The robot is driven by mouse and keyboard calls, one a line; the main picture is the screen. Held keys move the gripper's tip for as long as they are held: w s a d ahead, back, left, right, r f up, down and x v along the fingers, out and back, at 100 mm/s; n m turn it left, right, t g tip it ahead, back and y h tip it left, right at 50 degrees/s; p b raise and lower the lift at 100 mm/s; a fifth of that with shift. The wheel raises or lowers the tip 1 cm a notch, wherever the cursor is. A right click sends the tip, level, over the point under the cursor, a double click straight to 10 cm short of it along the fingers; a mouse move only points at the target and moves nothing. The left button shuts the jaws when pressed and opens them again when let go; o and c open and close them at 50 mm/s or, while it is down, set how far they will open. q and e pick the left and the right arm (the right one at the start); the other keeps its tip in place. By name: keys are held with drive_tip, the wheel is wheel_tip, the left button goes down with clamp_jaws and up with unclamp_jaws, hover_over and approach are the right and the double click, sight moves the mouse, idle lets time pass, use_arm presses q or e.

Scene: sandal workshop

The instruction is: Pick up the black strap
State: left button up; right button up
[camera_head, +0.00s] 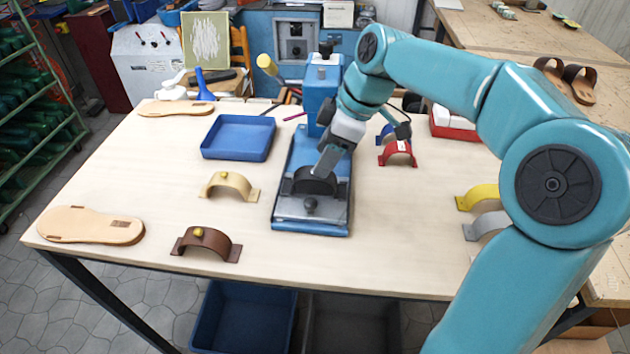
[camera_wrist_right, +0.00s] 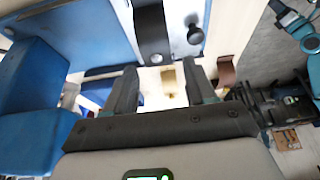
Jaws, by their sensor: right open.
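The black strap (camera_head: 314,184) is an arched dark band on the grey plate of the blue press (camera_head: 285,215) in the middle of the table. It also shows in the right wrist view (camera_wrist_right: 151,32), above and beyond my fingers. My right gripper (camera_head: 326,163) is just above the strap, tilted down, and partly covers it in the head view. In the right wrist view, the two dark fingers of my right gripper (camera_wrist_right: 163,78) are spread apart with nothing between them. My left gripper is not in view.
A tan strap (camera_head: 228,184) and a brown strap (camera_head: 206,243) lie left of the press. A red strap (camera_head: 397,152) lies right of it, and yellow (camera_head: 478,196) and grey straps farther right. A blue tray (camera_head: 238,138) stands back left. Sole (camera_head: 88,226) lies front left.

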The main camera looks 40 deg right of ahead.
sight(314, 181)
drive_tip(key=x, duration=0.6)
drive_tip(key=shift+w+d+f, duration=0.15)
drive_tip(key=shift+w, duration=0.05)
drive_tip(key=shift+s, duration=0.1)
drive_tip(key=shift+c, duration=0.3)
drive_tip(key=c, duration=0.7)
